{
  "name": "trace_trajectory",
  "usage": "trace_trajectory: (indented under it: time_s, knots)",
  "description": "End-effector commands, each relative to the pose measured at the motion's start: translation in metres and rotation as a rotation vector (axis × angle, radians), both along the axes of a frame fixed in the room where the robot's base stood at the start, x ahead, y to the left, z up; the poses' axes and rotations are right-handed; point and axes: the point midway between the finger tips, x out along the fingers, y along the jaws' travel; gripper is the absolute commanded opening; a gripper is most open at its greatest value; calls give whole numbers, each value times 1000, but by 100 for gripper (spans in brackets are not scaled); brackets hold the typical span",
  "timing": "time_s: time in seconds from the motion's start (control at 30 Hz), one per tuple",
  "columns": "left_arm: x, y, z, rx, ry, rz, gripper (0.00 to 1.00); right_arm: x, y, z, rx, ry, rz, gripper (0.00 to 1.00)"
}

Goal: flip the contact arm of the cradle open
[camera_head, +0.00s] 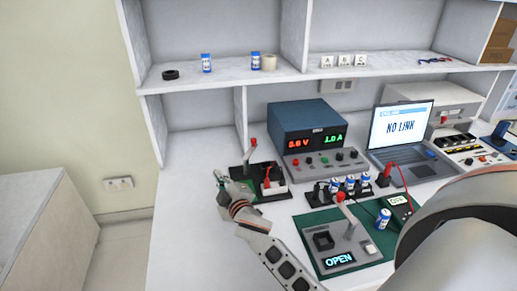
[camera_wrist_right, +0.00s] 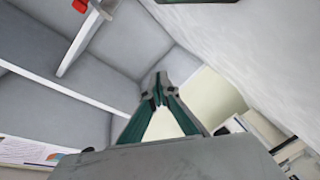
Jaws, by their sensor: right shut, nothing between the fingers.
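The cradle appears to be the black-based fixture (camera_head: 240,173) in front of the blue power supply in the head view. Its contact arm (camera_head: 247,157) stands up steeply with a red knob on top. My right gripper (camera_head: 219,177) is left of and in front of this fixture, shut and empty, apart from the red knob. In the right wrist view the green fingers (camera_wrist_right: 158,84) meet at their tips with nothing between them. A red-ended piece (camera_wrist_right: 80,5) shows at the top left there; I cannot tell for sure that it is the arm's knob. My left gripper is not in view.
A grey unit reading OPEN (camera_head: 349,245), with its own red-knobbed lever, stands on a green mat (camera_head: 312,219). A rack of blue-and-white cells (camera_head: 350,184), the power supply (camera_head: 306,118) and a laptop (camera_head: 402,130) stand behind. The bench left of my gripper is clear.

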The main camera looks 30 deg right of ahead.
Motion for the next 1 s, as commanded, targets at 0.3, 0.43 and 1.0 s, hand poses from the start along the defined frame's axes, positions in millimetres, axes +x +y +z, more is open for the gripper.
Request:
trace_trajectory:
  time_s: [0.3,0.43,1.0]
  knots:
    - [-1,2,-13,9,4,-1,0,19,58,87,801,-370,261,0]
    - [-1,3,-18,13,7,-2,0,17,32,121,1132,-556,264,0]
    - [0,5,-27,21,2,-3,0,-2,-126,24,2206,-1172,-347,0]
